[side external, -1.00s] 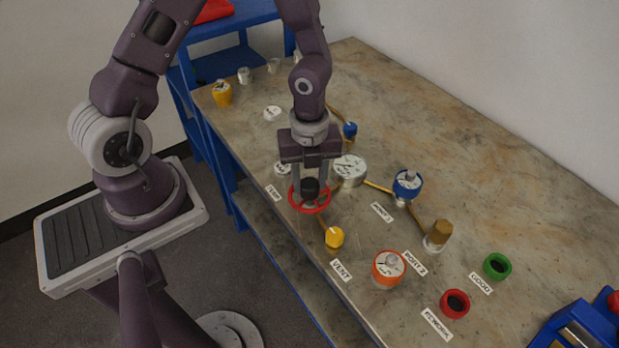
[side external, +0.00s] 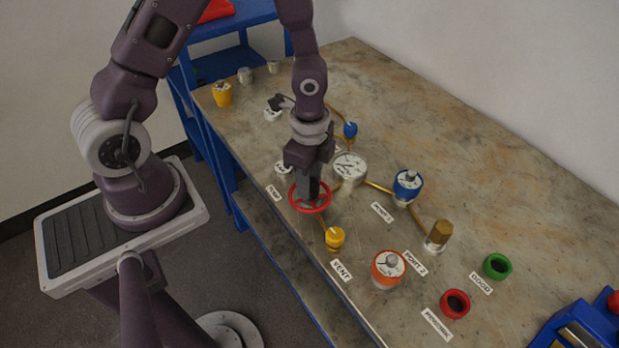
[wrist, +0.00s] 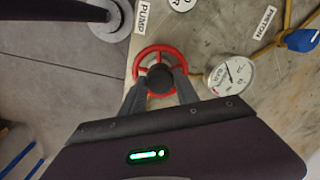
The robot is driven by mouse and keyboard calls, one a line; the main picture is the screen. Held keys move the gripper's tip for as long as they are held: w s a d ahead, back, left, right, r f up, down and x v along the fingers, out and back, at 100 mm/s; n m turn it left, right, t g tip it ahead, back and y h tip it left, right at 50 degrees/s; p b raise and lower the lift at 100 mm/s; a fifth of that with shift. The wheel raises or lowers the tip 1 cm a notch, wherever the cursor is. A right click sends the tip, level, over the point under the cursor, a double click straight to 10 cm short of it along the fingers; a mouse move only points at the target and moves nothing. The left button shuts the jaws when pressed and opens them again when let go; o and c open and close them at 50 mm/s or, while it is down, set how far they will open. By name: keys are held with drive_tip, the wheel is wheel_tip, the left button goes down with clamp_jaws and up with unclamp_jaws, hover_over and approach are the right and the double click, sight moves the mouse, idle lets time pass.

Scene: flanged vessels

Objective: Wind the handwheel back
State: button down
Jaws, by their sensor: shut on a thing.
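The red handwheel (side external: 326,203) lies flat near the bench's left edge, beside a label that reads PUMP in the wrist view. My gripper (side external: 309,198) points straight down over it and is shut on its dark central hub. In the wrist view the two fingers (wrist: 161,88) sit on either side of the black hub, inside the red rim (wrist: 141,59). The fingers hide part of the hub and spokes in the side view.
A white dial gauge (side external: 350,167) stands just right of the handwheel. A yellow-knobbed valve (side external: 335,238) at VENT is close in front. Blue (side external: 408,186) and orange (side external: 388,268) flanged vessels stand further right. The bench's back right is clear.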

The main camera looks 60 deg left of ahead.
drive_tip(key=shift+n, duration=1.6)
drive_tip(key=c, duration=0.9)
unclamp_jaws()
drive_tip(key=shift+r, duration=0.1)
wheel_tip(320, 180, up, 7)
drive_tip(key=shift+f, duration=0.1)
